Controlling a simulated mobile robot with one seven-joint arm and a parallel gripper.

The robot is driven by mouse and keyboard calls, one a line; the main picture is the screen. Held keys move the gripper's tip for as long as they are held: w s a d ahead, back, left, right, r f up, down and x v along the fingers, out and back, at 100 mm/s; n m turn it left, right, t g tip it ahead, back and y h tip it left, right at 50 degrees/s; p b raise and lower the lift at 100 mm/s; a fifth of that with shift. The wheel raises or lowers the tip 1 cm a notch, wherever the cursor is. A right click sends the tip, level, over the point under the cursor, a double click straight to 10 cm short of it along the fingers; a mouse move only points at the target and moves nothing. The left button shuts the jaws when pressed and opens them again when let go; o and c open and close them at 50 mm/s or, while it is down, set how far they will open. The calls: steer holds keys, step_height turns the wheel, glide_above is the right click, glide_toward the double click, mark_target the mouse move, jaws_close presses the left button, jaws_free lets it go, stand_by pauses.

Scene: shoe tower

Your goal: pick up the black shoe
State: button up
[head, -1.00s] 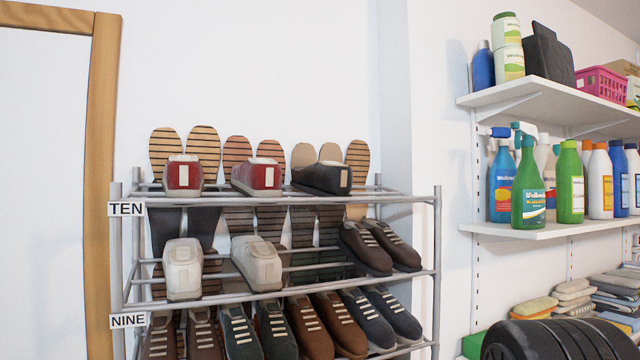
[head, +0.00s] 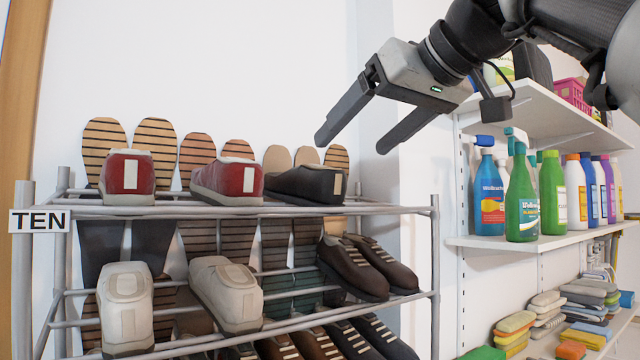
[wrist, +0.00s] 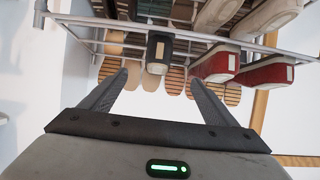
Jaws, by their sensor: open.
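The black shoe (head: 306,182) lies on the top shelf of the rack at its right end, heel with a pale tab toward me. In the wrist view the black shoe (wrist: 158,52) shows upside down, ahead of and between my fingers. My gripper (head: 350,142) is open and empty, above and to the right of the black shoe, apart from it. In the wrist view both fingers of my gripper (wrist: 155,85) are spread wide.
The grey metal rack (head: 400,210) also holds two red shoes (head: 228,181) left of the black shoe, and cream and brown shoes below. Pairs with striped soles stand behind. A wall shelf (head: 545,238) with bottles is at the right. The space above the rack is open.

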mark_target(320, 170)
steer(key=x, duration=0.7)
steer(key=p+x, duration=0.1)
steer(key=x, duration=0.3)
steer(key=shift+w+a+r, duration=0.15)
steer(key=shift+w+a, duration=0.1)
steer(key=shift+a, duration=0.15)
steer(key=shift+d+p+x, duration=0.15)
steer(key=shift+p+x, duration=0.2)
steer(key=shift+x, duration=1.05)
steer(key=shift+d+p+x, duration=0.15)
steer(key=shift+p+x, duration=0.2)
steer(key=shift+x, duration=1.05)
steer(key=shift+w, duration=0.1)
steer(key=c, duration=1.4)
